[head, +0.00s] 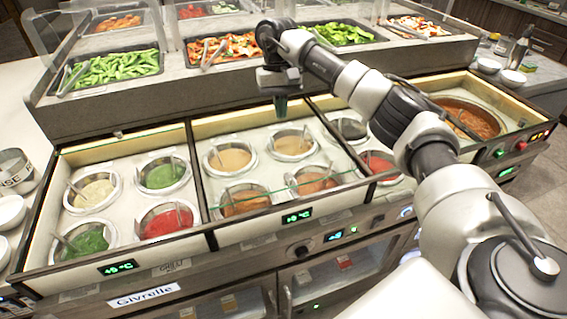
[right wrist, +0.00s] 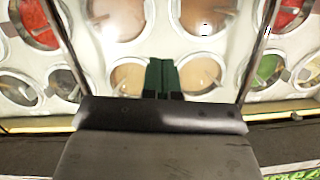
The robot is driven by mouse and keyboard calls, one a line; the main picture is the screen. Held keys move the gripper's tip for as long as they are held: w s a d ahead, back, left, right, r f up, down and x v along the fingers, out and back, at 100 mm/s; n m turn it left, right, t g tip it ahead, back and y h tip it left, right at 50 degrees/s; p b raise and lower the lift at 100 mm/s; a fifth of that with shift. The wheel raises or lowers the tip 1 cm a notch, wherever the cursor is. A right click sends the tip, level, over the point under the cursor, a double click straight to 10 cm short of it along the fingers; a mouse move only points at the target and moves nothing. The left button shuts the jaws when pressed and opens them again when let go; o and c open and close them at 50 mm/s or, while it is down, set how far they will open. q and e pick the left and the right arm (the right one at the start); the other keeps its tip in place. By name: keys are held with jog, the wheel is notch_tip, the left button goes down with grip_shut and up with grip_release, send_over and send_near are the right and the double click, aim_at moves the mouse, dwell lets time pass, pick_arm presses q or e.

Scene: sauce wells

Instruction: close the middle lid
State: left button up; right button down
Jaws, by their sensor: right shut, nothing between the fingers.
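The middle section (head: 258,175) of the sauce counter has four round wells between dark dividers. Its wells hold tan, cream and brown-orange sauces. The middle lid is clear, and I cannot make out its pane or its position for sure. My right gripper (head: 281,105) points down with dark green fingers above the back edge of the middle section. It is shut and empty. In the right wrist view its fingers (right wrist: 163,78) are together in front of the wells. Whether they touch a lid, I cannot tell. My left gripper is out of view.
The left section (head: 128,190) holds green, cream and red sauces. A thin greenish glass edge (head: 335,180) crosses above the wells to the right. A raised shelf with vegetable trays (head: 225,49) stands behind. White bowls (head: 10,211) are at the far left.

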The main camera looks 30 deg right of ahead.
jog(key=p, duration=0.2)
send_over(284, 171)
jog(key=w, duration=0.2)
jog(key=f, duration=0.6)
jog(key=d+f, duration=0.1)
jog(key=f, duration=0.3)
jog(key=shift+s, duration=0.1)
jog(key=shift+s+a+f+p, duration=0.15)
jog(key=shift+s+a+p, duration=0.1)
jog(key=shift+s+p, duration=0.2)
jog(key=shift+s+a+f+p, duration=0.1)
jog(key=shift+s+a+p, duration=0.2)
jog(key=shift+s, duration=0.25)
jog(key=shift+s+a+f, duration=0.15)
jog(key=shift+s+f, duration=0.05)
jog(key=shift+s, duration=0.35)
jog(key=shift+f, duration=0.1)
jog(key=shift+s+a, duration=0.2)
jog(key=shift+s, duration=0.55)
jog(key=shift+s+a, duration=0.2)
jog(key=shift+s, duration=0.55)
jog(key=shift+s+a, duration=0.2)
jog(key=shift+s, duration=0.55)
jog(key=shift+w, duration=0.1)
